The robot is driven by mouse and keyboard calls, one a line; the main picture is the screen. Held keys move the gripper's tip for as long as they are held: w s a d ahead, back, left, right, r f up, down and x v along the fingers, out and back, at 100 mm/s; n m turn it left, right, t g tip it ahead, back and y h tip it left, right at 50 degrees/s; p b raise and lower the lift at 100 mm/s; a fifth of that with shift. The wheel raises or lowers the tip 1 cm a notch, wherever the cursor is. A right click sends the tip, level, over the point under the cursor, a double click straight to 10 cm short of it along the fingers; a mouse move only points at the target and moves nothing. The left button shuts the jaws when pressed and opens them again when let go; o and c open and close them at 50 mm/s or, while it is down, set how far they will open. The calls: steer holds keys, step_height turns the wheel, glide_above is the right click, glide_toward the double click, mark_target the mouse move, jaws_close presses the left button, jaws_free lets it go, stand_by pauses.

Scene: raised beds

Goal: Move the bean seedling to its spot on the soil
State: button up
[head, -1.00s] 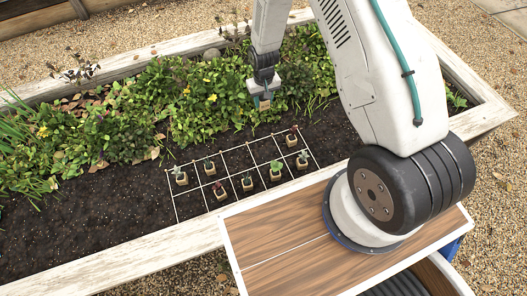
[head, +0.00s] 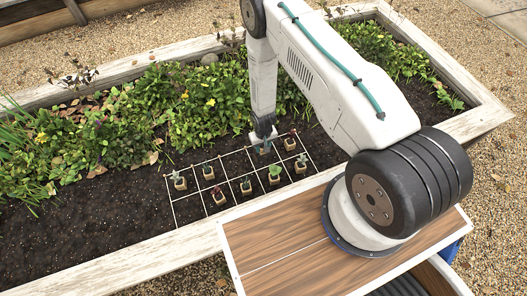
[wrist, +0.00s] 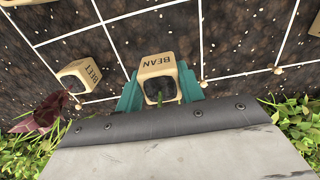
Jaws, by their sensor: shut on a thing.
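My gripper (head: 263,139) is over the far edge of the string grid in the head view, its jaws pointing down. In the wrist view its teal jaws (wrist: 160,92) are shut on the bean seedling (wrist: 156,66), a tan cube pot marked BEAN with a dark top and a green stem. The leaves are mostly hidden by my gripper. The pot is over or at a cell in the far row of the white grid (head: 226,153). I cannot tell whether its base touches the soil.
A pot marked BEET (wrist: 77,78) with dark red leaves stands close beside the bean pot; it shows in the head view too (head: 290,144). Several other potted seedlings stand in the grid. Leafy plants (head: 200,105) border its far side. Bare soil (head: 105,215) lies left.

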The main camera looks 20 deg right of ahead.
steer(key=shift+f, duration=2.1)
steer(key=shift+f, duration=0.1)
steer(key=o, duration=1)
